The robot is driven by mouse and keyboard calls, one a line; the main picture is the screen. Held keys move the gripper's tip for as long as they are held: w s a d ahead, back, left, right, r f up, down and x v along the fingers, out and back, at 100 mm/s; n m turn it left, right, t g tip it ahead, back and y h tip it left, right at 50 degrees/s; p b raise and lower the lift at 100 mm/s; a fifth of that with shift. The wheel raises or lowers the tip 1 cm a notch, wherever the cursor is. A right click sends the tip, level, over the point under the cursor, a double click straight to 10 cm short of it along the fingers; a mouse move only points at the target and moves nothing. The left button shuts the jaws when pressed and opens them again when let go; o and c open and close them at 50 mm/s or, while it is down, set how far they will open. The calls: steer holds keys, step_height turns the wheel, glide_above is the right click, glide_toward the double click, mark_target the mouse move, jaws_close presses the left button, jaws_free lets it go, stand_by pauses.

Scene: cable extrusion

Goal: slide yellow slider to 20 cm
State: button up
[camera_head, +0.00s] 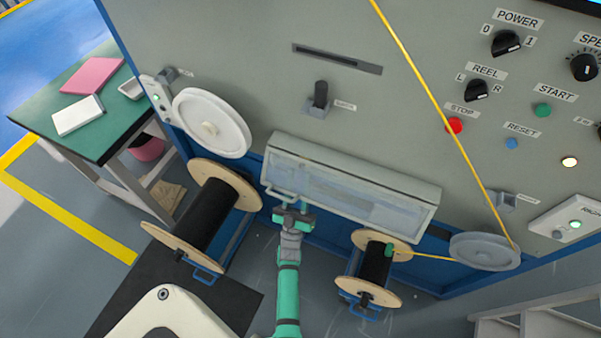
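I cannot make out a yellow slider. The only yellow part on the machine front is a thin cable (430,92) running from the top edge to the grey pulley at lower right. A dark horizontal slot (338,58) is in the upper panel; no yellow piece shows in it. My gripper (291,203) is at the lower left end of a grey cover with a clear window (350,185), by a pale handle bar there. Whether its fingers are open, or touch the bar, is too small to tell.
A large black cable reel (207,215) stands left of my arm, a smaller one (375,263) right. A white pulley (210,123) and black lever (320,95) are on the panel. Knobs and buttons (454,125) are at upper right. A green table (100,135) is far left.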

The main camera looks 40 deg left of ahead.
steer(key=shift+x, duration=1.15)
steer(key=shift+s+a, duration=0.1)
steer(key=shift+c, duration=1.3)
steer(key=shift+d, duration=0.3)
jaws_close()
steer(key=shift+s+a, duration=0.1)
steer(key=shift+a, duration=0.6)
steer(key=shift+o, duration=1.3)
jaws_free()
steer(key=shift+f, duration=0.15)
